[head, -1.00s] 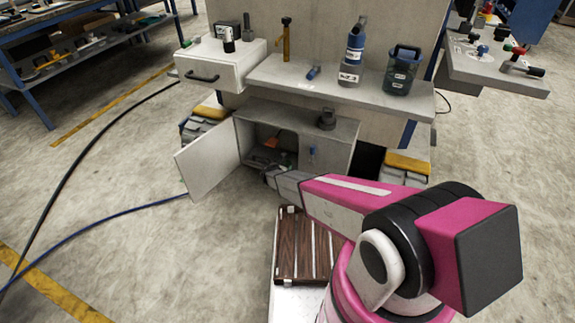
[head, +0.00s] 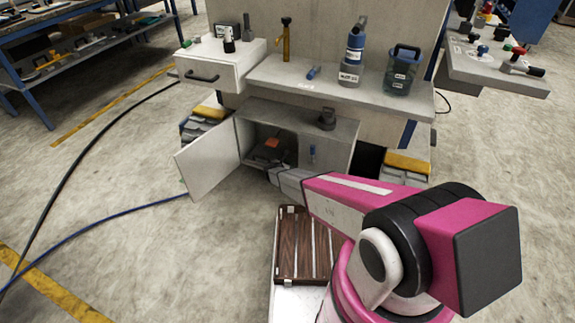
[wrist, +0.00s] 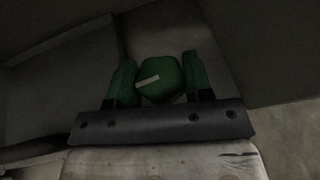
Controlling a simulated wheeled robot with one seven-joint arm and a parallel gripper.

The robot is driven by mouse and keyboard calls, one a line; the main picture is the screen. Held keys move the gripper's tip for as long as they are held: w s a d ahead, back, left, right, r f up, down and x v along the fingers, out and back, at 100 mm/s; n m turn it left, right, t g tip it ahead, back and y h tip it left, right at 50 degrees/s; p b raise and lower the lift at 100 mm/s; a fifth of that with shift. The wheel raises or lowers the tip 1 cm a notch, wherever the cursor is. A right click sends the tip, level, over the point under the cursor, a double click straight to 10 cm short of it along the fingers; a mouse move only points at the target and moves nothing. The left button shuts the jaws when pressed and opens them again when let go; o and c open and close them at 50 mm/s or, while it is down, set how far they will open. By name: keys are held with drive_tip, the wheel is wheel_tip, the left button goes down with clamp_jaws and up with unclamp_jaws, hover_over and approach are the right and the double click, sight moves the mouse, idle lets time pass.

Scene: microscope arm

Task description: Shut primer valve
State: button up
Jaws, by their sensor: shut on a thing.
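In the wrist view a green rounded knob (wrist: 160,79), which looks like the primer valve's handle, sits between the two green fingertips of my gripper (wrist: 158,82). A short white mark on the knob lies slightly tilted, near horizontal. My gripper is shut on the knob, inside the dim cabinet. In the head view my arm reaches into the open grey cabinet (head: 328,166). The knob and fingertips cannot be made out clearly there.
The cabinet door (head: 206,160) stands open to the left. Above is a shelf (head: 300,84) with a blue-grey bottle (head: 352,62) and a dark jar (head: 402,72). A drawer (head: 215,75) is at the upper left. Cabinet walls surround my gripper closely.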

drive_tip(key=shift+m+g+h, duration=0.3)
drive_tip(key=shift+m+h, duration=0.2)
drive_tip(key=o, duration=0.6)
drive_tip(key=shift+o, duration=0.2)
drive_tip(key=v, duration=1)
drive_tip(key=shift+s+a+r, duration=0.15)
drive_tip(key=shift+s+r, duration=0.1)
drive_tip(key=shift+s, duration=0.05)
